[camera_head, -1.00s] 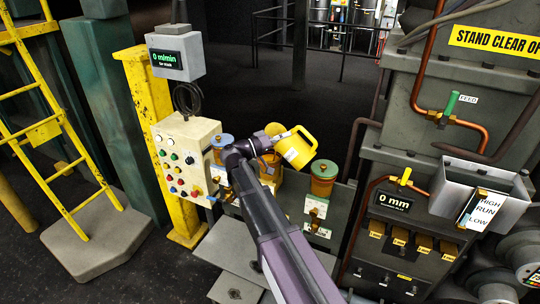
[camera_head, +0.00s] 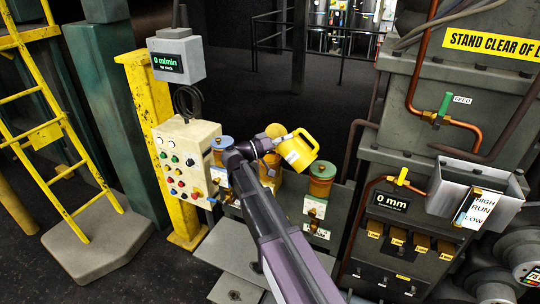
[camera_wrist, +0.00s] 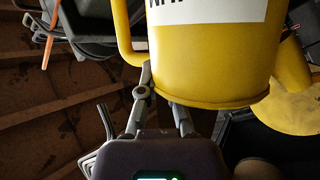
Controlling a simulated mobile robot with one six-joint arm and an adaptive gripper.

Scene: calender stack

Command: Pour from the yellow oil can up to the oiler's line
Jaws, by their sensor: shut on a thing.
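The yellow oil can (camera_head: 297,150) is held tilted in the air above the row of oilers. It fills the upper right of the wrist view (camera_wrist: 215,65), with its white label cut off by the edge. My gripper (camera_wrist: 160,85) is shut on the can; the exact contact is partly hidden. Three amber oilers stand in a row: a blue-lidded oiler (camera_head: 222,143), a yellow-lidded oiler (camera_head: 275,130) partly hidden behind my arm and the can, and a green-lidded oiler (camera_head: 321,180). I cannot make out any oil stream, oil level or line.
A cream control box (camera_head: 184,157) with several buttons stands left of the oilers. A grey machine frame (camera_head: 405,155) with copper pipes and a grey tray (camera_head: 470,188) holding a card is at the right. A yellow ladder (camera_head: 50,130) is at the far left.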

